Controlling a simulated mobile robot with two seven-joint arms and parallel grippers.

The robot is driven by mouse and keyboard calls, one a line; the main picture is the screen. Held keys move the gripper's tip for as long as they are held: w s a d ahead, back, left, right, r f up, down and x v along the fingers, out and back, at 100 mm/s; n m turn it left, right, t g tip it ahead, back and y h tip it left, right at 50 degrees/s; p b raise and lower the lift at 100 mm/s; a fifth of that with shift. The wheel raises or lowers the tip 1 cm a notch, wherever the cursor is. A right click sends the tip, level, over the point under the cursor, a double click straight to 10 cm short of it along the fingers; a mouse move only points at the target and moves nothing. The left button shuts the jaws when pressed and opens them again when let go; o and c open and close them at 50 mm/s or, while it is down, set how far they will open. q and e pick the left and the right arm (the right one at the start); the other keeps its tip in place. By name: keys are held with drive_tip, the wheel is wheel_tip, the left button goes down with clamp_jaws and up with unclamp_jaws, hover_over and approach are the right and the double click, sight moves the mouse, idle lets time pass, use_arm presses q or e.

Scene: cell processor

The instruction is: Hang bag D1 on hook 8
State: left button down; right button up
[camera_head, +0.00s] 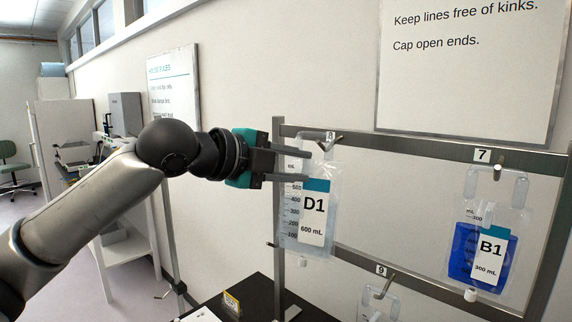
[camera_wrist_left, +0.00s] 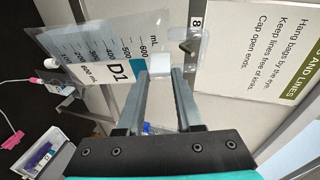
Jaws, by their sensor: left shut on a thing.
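In the left wrist view the bag (camera_wrist_left: 75,35) lies at the upper left, beyond the fingertips (camera_wrist_left: 160,76). Hook 8 (camera_head: 329,143) is a metal peg under the "8" tag on the top rail. It is close to the bag's top edge; I cannot tell whether the bag's eye is around it. My right gripper is out of view.
Bag B1 (camera_head: 463,245), with blue liquid, hangs at hook 7 (camera_head: 497,171) on the right. Hook 9 (camera_head: 384,285) is on the lower rail (camera_head: 440,295), with another clear bag below it. A dark table (camera_head: 262,292) stands below the left side of the rack.

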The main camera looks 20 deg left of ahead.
sight(313, 172)
use_arm(q)
drive_tip(key=shift+w+d, duration=0.25)
drive_tip(key=shift+w, duration=0.3)
drive_tip(key=shift+w+d, duration=0.2)
drive_tip(key=shift+w, duration=0.35)
drive_tip(key=shift+w+d+f, duration=0.1)
drive_tip(key=shift+w+f, duration=0.1)
drive_tip(key=shift+w, duration=0.05)
drive_tip(key=shift+w+d+f+p, duration=0.15)
drive_tip(key=shift+w+f+p, duration=0.15)
drive_tip(key=shift+w+f, duration=0.35)
drive_tip(key=shift+d+f, duration=0.1)
drive_tip(key=shift+f, duration=0.35)
